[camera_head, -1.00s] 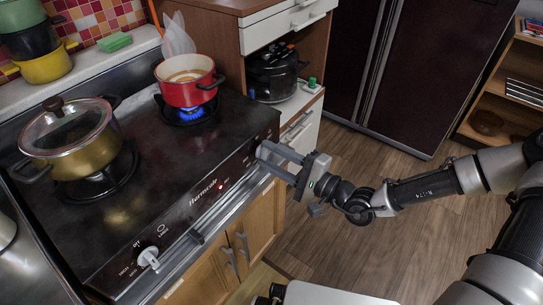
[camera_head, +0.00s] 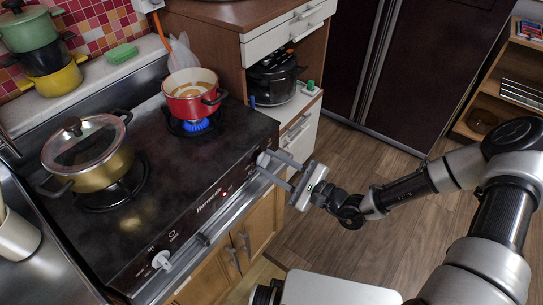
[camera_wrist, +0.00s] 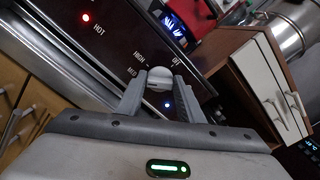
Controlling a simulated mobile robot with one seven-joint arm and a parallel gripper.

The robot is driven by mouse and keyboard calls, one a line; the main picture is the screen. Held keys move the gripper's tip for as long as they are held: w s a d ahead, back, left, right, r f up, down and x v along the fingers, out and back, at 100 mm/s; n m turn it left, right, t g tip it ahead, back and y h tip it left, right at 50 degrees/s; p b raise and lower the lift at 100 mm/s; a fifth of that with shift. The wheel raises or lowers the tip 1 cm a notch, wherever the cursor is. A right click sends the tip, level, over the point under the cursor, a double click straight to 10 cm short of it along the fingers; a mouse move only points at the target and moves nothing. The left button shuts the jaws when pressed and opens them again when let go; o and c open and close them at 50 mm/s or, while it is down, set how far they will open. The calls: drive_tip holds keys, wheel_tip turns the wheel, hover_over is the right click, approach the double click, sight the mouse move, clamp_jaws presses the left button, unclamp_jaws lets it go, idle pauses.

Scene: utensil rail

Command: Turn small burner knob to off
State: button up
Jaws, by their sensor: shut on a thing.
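The small burner knob, round and pale, shows in the wrist view (camera_wrist: 159,76) between my two fingers, with the labels HIGH, MED and OFF around it. Which label it points to is unclear. My gripper (camera_head: 269,164) is shut on it at the right end of the stove's front panel; the fingers hide the knob in the head view. In the wrist view my gripper (camera_wrist: 160,88) has one finger on each side of the knob. A blue flame (camera_head: 196,126) burns under the red pot (camera_head: 193,95) on the back right burner.
A second white knob (camera_head: 161,260) sits at the panel's left end. A gold lidded pot (camera_head: 88,152) stands on the left burner. A red HOT light (camera_wrist: 86,17) glows on the panel. A wooden cabinet (camera_head: 293,60) stands right of the stove. The floor (camera_head: 330,235) in front is open.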

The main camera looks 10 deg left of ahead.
drive_tip(key=m+p, duration=0.2)
drive_tip(key=m, duration=0.1)
drive_tip(key=m+p, duration=0.2)
drive_tip(key=m, duration=0.1)
drive_tip(key=shift+w+r+m, duration=0.1)
drive_tip(key=shift+r+m, duration=0.1)
drive_tip(key=shift+m, duration=0.1)
drive_tip(key=m+p, duration=0.3)
drive_tip(key=m, duration=0.3)
drive_tip(key=shift+w+f, duration=0.1)
drive_tip(key=m, duration=0.3)
drive_tip(key=m+p, duration=0.1)
drive_tip(key=m, duration=0.2)
drive_tip(key=shift+w+d+f+m, duration=0.1)
drive_tip(key=shift+f+m, duration=0.05)
drive_tip(key=shift+m, duration=0.15)
drive_tip(key=m, duration=0.6)
drive_tip(key=shift+f, duration=0.1)
drive_tip(key=shift+m, duration=0.3)
drive_tip(key=o, duration=1.1)
drive_tip(key=shift+c, duration=0.2)
drive_tip(key=shift+d, duration=0.15)
